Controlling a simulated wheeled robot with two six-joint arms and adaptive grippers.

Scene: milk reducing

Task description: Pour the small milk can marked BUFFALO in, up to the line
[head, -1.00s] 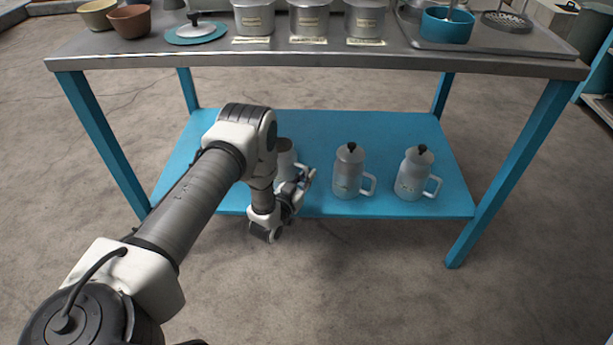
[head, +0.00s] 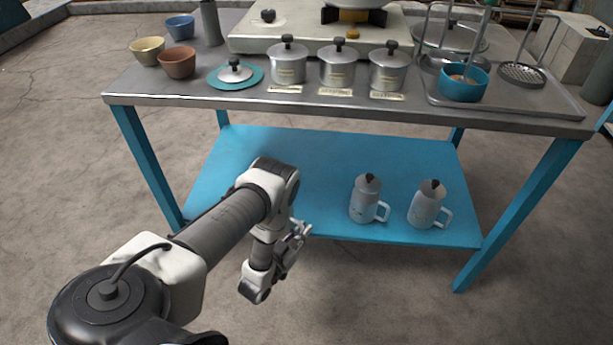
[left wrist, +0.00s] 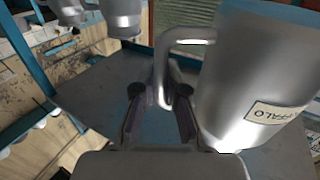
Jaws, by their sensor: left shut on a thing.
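The milk can marked BUFFALO (left wrist: 262,85) is metal grey with a side handle (left wrist: 172,62) and fills the right of the left wrist view. My left gripper (left wrist: 160,92) is shut on that handle. In the head view, my left gripper (head: 294,246) is low in front of the blue lower shelf (head: 320,152), and my own arm hides the held can. Two similar cans, a middle one (head: 366,200) and a right one (head: 427,206), stand upright on the shelf. A vessel (head: 358,3) on the stove is cut off by the top edge. No fill line shows.
The steel tabletop (head: 190,92) above the shelf holds three labelled lidded pots (head: 338,68), bowls (head: 177,62), a teal plate with a lid (head: 236,75), and a tray (head: 525,106) with a blue bowl (head: 464,84). The shelf's left part is clear.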

